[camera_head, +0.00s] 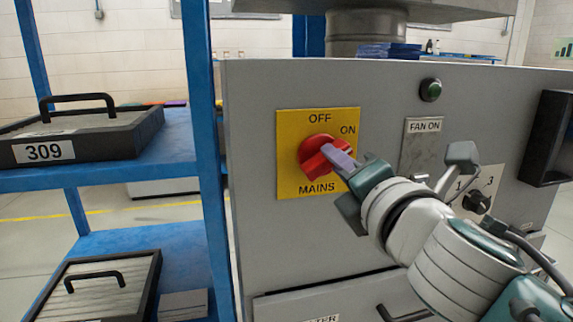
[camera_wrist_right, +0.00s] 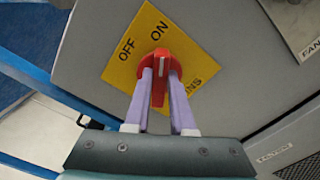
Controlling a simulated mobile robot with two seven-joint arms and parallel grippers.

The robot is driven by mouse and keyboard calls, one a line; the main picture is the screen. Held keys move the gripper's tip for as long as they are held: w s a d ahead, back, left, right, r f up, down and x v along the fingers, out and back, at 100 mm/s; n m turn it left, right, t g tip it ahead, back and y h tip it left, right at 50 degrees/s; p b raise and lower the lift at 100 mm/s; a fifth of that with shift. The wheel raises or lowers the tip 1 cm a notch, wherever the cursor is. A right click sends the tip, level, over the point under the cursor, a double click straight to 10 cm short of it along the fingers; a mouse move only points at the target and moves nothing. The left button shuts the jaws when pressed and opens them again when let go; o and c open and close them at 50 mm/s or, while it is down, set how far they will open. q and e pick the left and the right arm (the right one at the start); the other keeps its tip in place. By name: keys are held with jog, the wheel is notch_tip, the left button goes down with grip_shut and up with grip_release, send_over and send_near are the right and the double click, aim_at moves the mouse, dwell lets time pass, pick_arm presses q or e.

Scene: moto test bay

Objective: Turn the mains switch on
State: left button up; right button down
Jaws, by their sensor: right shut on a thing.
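The red mains switch (camera_head: 312,160) sits on a yellow plate (camera_head: 290,180) marked OFF, ON and MAINS, on the grey cabinet front. My right gripper (camera_head: 340,158) reaches in from the right, its pale purple fingers at the switch. In the right wrist view, the fingers (camera_wrist_right: 160,95) are shut on the red handle of the switch (camera_wrist_right: 160,62), one on each side. The handle's white mark lies on the side toward the word ON, and the handle looks lined up with it. My left gripper is out of view.
A green button (camera_head: 430,90), a FAN ON plate (camera_head: 421,145) and a black selector knob (camera_head: 477,202) are on the cabinet, right of the switch. A blue rack (camera_head: 205,130) stands close on the left, holding a case labelled 309 (camera_head: 90,140).

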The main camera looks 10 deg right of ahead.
jog(key=shift+d+f+m+b, duration=0.15)
jog(key=shift+m+b, duration=0.1)
jog(key=shift+m, duration=1.3)
jog(key=shift+a+f+m+b, duration=0.1)
jog(key=shift+m+b, duration=0.1)
jog(key=shift+m, duration=1.35)
jog(key=c, duration=0.8)
grip_release()
jog(key=shift+o, duration=0.2)
jog(key=s, duration=1)
jog(key=shift+d+b, duration=0.2)
jog(key=shift+b, duration=0.2)
